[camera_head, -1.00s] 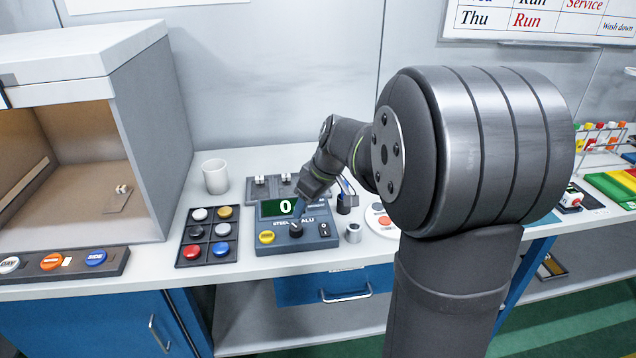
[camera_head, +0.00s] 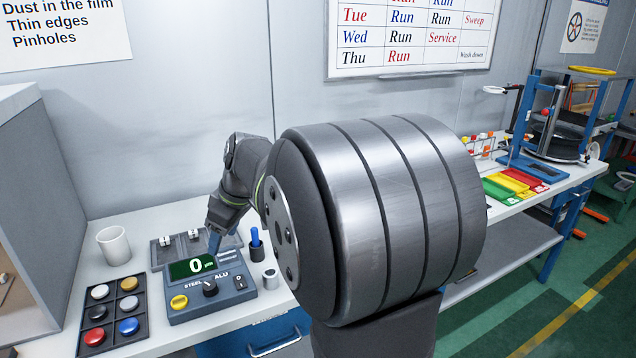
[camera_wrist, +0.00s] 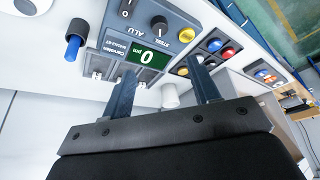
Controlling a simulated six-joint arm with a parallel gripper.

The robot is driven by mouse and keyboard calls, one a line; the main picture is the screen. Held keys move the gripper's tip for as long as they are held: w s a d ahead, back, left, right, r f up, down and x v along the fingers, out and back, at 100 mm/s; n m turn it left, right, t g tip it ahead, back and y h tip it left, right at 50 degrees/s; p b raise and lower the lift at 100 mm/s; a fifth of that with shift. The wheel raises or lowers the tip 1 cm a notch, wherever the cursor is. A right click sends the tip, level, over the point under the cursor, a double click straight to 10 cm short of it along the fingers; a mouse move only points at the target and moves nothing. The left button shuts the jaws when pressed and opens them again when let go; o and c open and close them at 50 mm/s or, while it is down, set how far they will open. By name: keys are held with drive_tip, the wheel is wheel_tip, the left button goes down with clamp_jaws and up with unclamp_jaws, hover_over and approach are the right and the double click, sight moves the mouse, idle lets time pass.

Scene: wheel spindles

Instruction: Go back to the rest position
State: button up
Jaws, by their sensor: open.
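My gripper (camera_head: 215,240) is open, above the back of the grey-blue gauge box. In the wrist view its two fingers (camera_wrist: 165,85) stand apart with nothing between them. The gauge box (camera_head: 206,290) has a green display reading 0, a yellow button and a black knob (camera_head: 210,288) between the words STEEL and ALU. The wrist view also shows the gauge box (camera_wrist: 165,42), upside down, beyond the fingertips. My arm's thick grey joint fills the middle of the head view and hides part of the bench.
A grey cabinet (camera_head: 40,200) bounds the left. The air above the bench is clear.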

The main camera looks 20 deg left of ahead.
sight(209, 285)
drive_tip(key=x, duration=1.7)
drive_tip(key=shift+a+f, duration=0.15)
drive_tip(key=shift+s+m, duration=0.15)
drive_tip(key=shift+m, duration=0.35)
drive_tip(key=shift+s+m+t, duration=0.1)
drive_tip(key=shift+m+t, duration=0.5)
drive_tip(key=shift+m, duration=0.7)
drive_tip(key=shift+m+t, duration=0.6)
drive_tip(key=shift+m, duration=0.7)
drive_tip(key=shift+s+a+m+t+h, duration=0.1)
drive_tip(key=shift+m+t+h, duration=0.35)
drive_tip(key=shift+m, duration=1)
drive_tip(key=shift+a+m+t+h, duration=0.1)
drive_tip(key=shift+m+t+h, duration=0.15)
drive_tip(key=shift+m+h, duration=0.8)
drive_tip(key=shift+s+d+r+m+y, duration=0.15)
drive_tip(key=shift+s+r+m+y, duration=0.1)
drive_tip(key=shift+r, duration=0.35)
drive_tip(key=shift+s+d+r+m+y, duration=0.15)
drive_tip(key=shift+r+m, duration=0.1)
drive_tip(key=shift+r, duration=0.4)
